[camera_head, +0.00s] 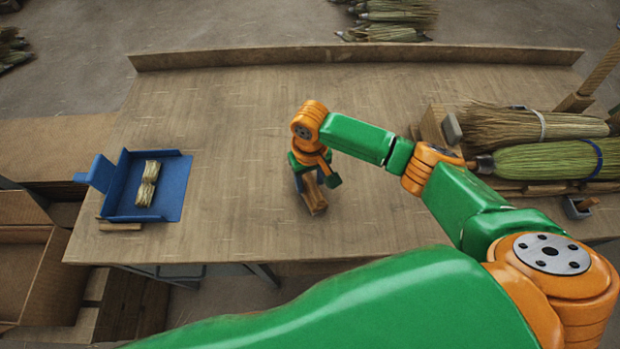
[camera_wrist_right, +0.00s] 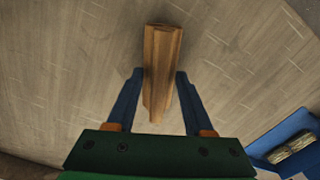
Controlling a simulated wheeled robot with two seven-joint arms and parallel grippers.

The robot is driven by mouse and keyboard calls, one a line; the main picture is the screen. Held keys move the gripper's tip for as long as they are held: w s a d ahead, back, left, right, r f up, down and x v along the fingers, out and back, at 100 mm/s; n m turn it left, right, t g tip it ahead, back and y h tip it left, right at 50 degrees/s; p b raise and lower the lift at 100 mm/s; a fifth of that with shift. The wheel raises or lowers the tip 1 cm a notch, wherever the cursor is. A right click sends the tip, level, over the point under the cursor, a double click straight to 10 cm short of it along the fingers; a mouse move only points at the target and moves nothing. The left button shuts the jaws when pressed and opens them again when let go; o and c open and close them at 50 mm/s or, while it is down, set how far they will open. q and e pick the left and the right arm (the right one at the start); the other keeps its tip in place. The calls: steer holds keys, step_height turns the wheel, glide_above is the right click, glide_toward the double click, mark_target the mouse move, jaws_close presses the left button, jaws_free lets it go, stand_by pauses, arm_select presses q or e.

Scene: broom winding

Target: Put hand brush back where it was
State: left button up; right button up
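A small wooden piece, which looks like the hand brush (camera_head: 315,200), is at the middle front of the table, below my right gripper (camera_head: 314,182). In the right wrist view the wooden piece (camera_wrist_right: 161,65) lies between the two blue fingers of my right gripper (camera_wrist_right: 159,75). The fingers stand apart, with narrow gaps showing on both sides of the wood. I cannot tell whether the fingertips touch it. Bristles are not clearly visible. My left gripper is not in view.
A blue tray (camera_head: 172,209) with straw bundles (camera_head: 149,182) stands at the left of the table; a short wooden stick (camera_head: 120,226) lies before it. Brooms (camera_head: 540,160) lie in a wooden holder at the right. The table (camera_head: 230,110) is clear between.

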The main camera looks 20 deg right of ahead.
mark_target(310, 181)
step_height(310, 181, up, 12)
steer(key=shift+r, duration=0.2)
steer(key=shift+f, duration=0.1)
stand_by(0.4)
